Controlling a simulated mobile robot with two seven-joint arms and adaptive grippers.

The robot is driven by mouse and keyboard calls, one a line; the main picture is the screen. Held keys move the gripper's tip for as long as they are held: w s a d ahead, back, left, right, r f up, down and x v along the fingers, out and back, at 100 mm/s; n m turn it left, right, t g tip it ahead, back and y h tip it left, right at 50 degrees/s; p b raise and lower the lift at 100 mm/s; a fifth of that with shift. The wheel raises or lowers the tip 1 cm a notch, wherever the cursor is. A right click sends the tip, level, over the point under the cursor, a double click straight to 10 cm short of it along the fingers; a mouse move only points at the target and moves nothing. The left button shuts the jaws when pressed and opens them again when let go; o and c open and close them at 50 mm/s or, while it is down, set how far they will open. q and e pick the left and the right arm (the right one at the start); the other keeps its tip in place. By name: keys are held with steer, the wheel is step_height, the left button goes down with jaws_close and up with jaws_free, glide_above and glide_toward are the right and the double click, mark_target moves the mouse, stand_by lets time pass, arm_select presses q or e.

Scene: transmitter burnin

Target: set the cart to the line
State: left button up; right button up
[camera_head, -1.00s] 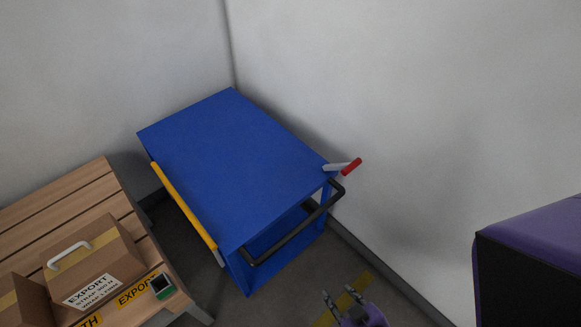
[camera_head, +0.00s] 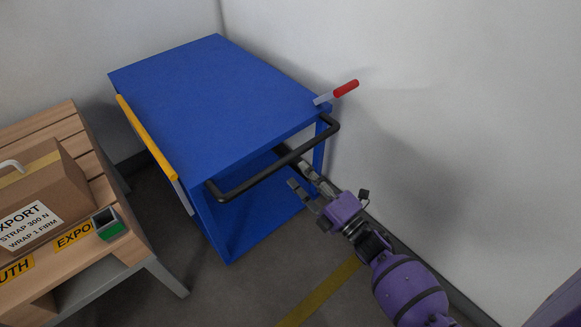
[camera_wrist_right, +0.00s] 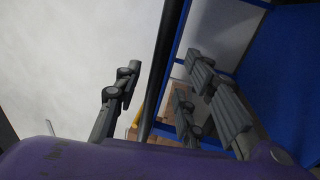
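The blue cart (camera_head: 205,100) stands in the corner, its black push handle (camera_head: 248,184) facing me. A red-tipped lever (camera_head: 346,88) sticks out at its right corner by the wall. My right gripper (camera_head: 300,175) is open and empty just short of the handle, fingers pointing at it. In the right wrist view, the black handle bar (camera_wrist_right: 166,60) runs between the spread fingers of the gripper (camera_wrist_right: 158,92); I cannot tell whether they touch. A yellow line (camera_head: 322,292) marks the floor at the lower middle, partly behind my right arm. My left gripper is not in view.
A slatted wooden table (camera_head: 85,150) stands left of the cart, bearing a cardboard export box (camera_head: 45,190) and a small green-and-black device (camera_head: 108,224). Its grey leg reaches toward the cart. Walls close in behind and right of the cart. Grey floor is free in front.

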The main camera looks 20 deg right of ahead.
mark_target(288, 158)
steer(key=x, duration=0.7)
steer(key=shift+w, duration=0.1)
steer(key=shift+c, duration=0.5)
jaws_close()
